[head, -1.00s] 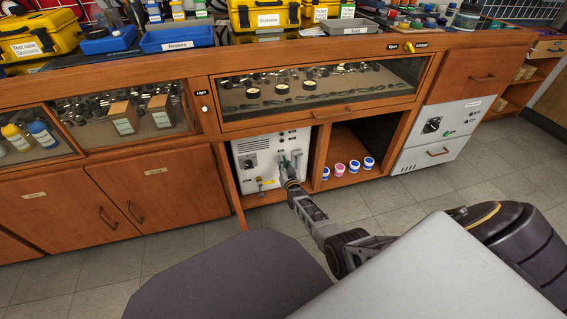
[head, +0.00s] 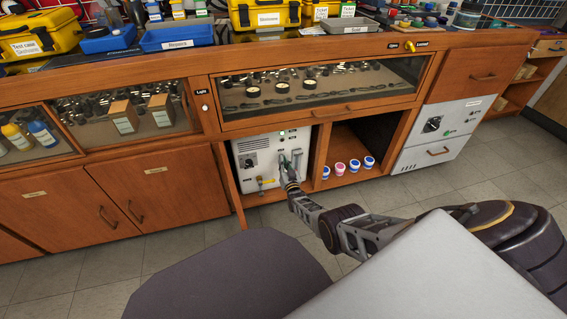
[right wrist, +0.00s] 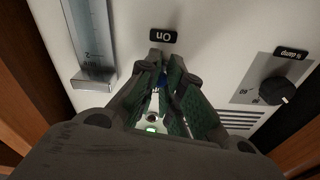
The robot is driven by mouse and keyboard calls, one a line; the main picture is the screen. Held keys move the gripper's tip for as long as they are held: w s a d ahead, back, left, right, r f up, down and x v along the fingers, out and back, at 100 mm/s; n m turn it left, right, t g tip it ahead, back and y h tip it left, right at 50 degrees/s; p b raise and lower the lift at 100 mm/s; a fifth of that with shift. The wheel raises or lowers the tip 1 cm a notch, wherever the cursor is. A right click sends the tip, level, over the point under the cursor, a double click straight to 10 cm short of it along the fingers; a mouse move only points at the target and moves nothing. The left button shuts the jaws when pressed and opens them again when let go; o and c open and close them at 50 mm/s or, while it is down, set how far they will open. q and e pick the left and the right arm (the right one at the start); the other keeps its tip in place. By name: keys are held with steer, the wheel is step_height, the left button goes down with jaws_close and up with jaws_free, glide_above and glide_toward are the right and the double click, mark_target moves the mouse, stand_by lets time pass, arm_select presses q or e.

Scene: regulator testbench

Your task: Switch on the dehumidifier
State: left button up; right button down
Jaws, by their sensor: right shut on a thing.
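The dehumidifier, a white box (head: 251,149), stands in an open bay of the wooden cabinet. My right gripper (head: 287,171) is at the right part of its front panel. In the right wrist view, the fingers (right wrist: 161,82) close together beside the "On" label (right wrist: 163,36), which appears upside down. They are shut on the switch, which they mostly hide; a bit of blue and a metal part show between them. A green light (right wrist: 150,129) glows between the fingers, and a green light (head: 282,134) shows high on the panel in the head view. My left gripper is out of view.
A dark knob (right wrist: 277,91) and a clear gauge (right wrist: 88,35) flank the fingers on the panel. A yellow valve (head: 265,182) sits low on the front. Small jars (head: 354,166) stand in the bay to the right.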

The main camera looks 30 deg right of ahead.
steer(key=shift+w+r, duration=0.2)
stand_by(0.3)
steer(key=c, duration=1.5)
jaws_free()
steer(key=shift+a, duration=0.1)
steer(key=shift+f+v, duration=0.15)
steer(key=shift+v, duration=2.95)
steer(key=shift+f+v, duration=0.2)
steer(key=shift+v, duration=2.9)
